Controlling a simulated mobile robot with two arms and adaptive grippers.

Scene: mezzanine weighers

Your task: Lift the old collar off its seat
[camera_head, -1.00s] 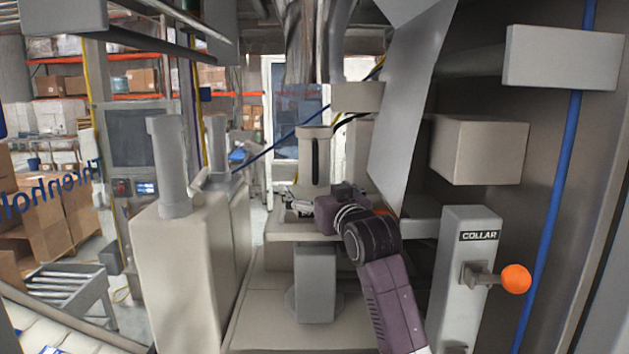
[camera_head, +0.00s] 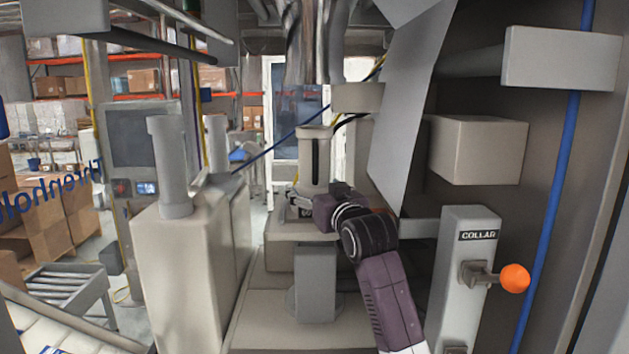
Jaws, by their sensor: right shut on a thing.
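The old collar appears to be the pale upright tube (camera_head: 314,160) with a wider rim and a dark vertical slot, in the middle of the head view. Its foot is at a pale seat (camera_head: 285,232) on a grey post; the gripper and wrist partly hide where they meet. My right gripper (camera_head: 300,204) comes in from the right, low at the tube's foot. It is shut on the collar, though its small fingers show poorly. The collar looks upright, and I cannot see any gap under it. My left gripper is not in view.
An orange-knobbed lever (camera_head: 513,278) sticks out of a grey panel marked COLLAR (camera_head: 468,235) at right. A slanted grey sheet (camera_head: 408,100) hangs above my right arm. A pale block with a post (camera_head: 172,170) stands left. A beige box (camera_head: 478,150) juts out at right.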

